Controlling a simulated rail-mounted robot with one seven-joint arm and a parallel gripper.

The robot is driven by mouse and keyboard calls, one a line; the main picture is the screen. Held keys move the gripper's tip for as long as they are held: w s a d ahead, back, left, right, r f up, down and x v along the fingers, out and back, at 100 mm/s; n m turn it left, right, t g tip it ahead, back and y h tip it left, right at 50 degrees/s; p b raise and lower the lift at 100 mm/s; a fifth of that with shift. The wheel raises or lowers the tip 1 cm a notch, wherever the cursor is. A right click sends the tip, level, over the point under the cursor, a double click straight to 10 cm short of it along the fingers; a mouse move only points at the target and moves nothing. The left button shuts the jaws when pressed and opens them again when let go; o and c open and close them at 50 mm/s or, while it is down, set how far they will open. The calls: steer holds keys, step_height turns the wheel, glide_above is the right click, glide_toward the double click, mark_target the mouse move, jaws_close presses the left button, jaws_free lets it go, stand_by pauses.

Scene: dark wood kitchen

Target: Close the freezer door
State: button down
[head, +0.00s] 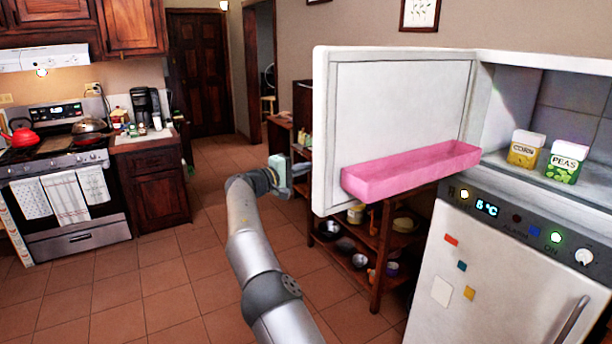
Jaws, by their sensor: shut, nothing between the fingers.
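The white freezer door (400,100) stands wide open, swung out to the left of the fridge, with its inner face showing. A pink bin (410,171) is fixed along the lower part of that face. The freezer compartment (570,95) is open and holds a yellow corn box (526,150) and a green peas box (565,163). My gripper (291,180) is just left of the door's free edge, at the height of its lower part. Its fingers are partly hidden by the door edge, and I cannot tell whether they touch it.
The fridge's lower door (500,270) is shut, below a control panel (520,225). A wooden shelf (375,240) with dishes stands behind the freezer door. The stove (65,185) is far left. The tiled floor (170,270) between is clear.

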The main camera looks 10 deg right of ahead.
steer(key=shift+s+d, duration=0.2)
steer(key=shift+s, duration=0.5)
steer(key=shift+s+d, duration=0.15)
steer(key=shift+s, duration=0.5)
